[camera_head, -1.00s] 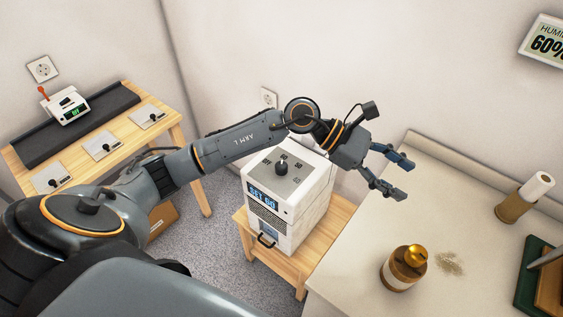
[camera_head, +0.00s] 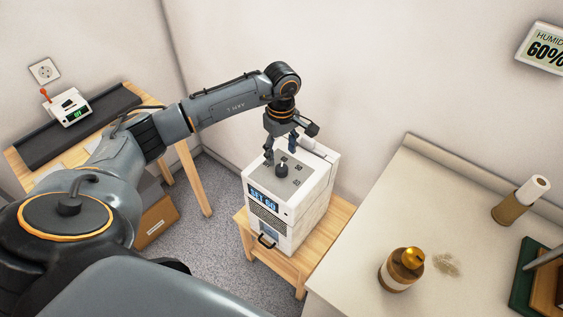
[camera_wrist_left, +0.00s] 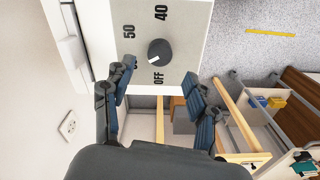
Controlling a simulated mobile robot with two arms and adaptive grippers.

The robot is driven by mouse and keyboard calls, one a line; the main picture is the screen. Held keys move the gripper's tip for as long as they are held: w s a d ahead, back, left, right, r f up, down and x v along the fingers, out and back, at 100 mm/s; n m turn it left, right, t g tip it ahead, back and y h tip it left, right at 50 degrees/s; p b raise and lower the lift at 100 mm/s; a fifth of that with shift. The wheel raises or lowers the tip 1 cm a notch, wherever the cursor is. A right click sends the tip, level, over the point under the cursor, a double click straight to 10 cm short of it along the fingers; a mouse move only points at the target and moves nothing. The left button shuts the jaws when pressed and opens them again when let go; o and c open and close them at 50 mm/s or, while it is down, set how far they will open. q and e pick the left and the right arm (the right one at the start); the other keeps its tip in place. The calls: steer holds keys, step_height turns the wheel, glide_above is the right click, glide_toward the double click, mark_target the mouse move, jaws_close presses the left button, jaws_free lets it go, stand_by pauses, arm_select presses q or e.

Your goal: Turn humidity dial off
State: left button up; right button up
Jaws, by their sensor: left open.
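The humidity dial (camera_head: 282,170) is a small black knob on the grey top panel of a white humidifier box (camera_head: 312,205). The box's front display (camera_head: 263,198) reads SET 60. In the left wrist view the dial (camera_wrist_left: 160,51) has a white mark towards the lower left, and the labels 50, 40 and OFF show; another label is partly hidden by a finger. My left gripper (camera_head: 281,150) points down over the back of the panel, fingers open and empty. In the wrist view its fingertips (camera_wrist_left: 156,80) lie apart, short of the dial. My right gripper is out of view.
The humidifier stands on a small wooden stand (camera_head: 339,214). A pale counter (camera_head: 350,270) at right holds a jar (camera_head: 401,270) and a paper roll (camera_head: 520,200). A wall display (camera_head: 545,47) reads 60%. A wooden table (camera_head: 180,152) stands at left.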

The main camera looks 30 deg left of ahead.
mark_target(282, 167)
arm_select(q)
step_height(282, 167, down, 6)
steer(key=shift+f+p, duration=0.1)
steer(key=shift+p, duration=0.35)
steer(key=shift+c, duration=0.4)
steer(key=c, duration=1.1)
